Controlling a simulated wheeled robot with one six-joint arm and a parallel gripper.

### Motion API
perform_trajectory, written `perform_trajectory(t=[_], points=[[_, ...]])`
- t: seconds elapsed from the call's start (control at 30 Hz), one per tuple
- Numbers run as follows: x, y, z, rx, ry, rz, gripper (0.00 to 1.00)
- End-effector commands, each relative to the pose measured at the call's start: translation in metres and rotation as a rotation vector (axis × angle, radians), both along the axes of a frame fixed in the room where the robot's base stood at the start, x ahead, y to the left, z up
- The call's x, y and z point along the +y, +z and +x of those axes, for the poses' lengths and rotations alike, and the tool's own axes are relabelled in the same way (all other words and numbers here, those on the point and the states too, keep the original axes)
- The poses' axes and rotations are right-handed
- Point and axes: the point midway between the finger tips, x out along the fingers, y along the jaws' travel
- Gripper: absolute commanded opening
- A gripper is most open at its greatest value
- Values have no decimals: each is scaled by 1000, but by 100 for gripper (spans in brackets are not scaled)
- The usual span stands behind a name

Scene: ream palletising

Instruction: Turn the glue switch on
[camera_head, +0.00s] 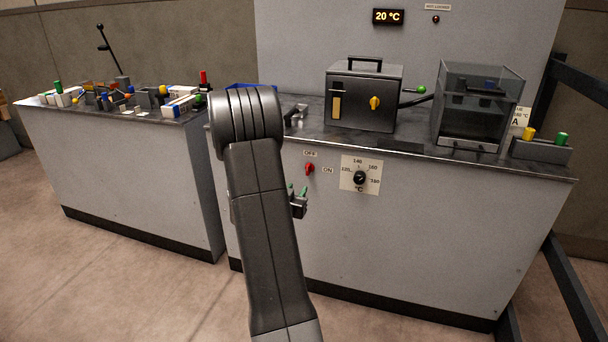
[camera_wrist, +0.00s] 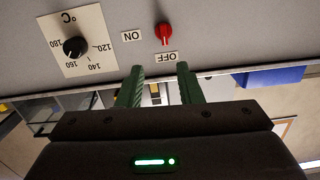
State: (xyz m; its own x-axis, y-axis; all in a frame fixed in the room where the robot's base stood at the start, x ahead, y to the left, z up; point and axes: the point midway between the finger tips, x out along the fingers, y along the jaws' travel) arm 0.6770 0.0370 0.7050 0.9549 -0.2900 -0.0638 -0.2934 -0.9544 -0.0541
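The glue switch is a small red knob (camera_head: 309,169) on the grey cabinet front, with an OFF label (camera_head: 309,153) above it and an ON label (camera_head: 327,170) to its right. In the wrist view, which is upside down, the red knob (camera_wrist: 164,34) appears to point toward the OFF label (camera_wrist: 166,57). My gripper (camera_head: 299,191) is just below the switch in the head view. In the wrist view its green fingers (camera_wrist: 159,78) are apart with nothing between them, and the knob lies beyond their tips, not touched.
A temperature dial (camera_head: 360,177) is right of the switch on the same front. A display (camera_head: 388,17) reads 20 °C. A dark box machine (camera_head: 350,100) and a glass-sided box (camera_head: 470,115) stand on the counter above. A cluttered bench (camera_head: 130,150) is at left.

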Motion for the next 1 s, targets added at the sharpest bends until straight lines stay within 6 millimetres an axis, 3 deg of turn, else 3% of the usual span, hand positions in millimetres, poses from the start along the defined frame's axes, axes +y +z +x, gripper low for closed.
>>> perform_trajectory(t=[0.27,0.7,1.0], points=[[5,-5,14,-46,-20,-74,33],[-23,-6,97,-45,-20,-71,33],[-34,-5,132,-45,-18,-70,33]])
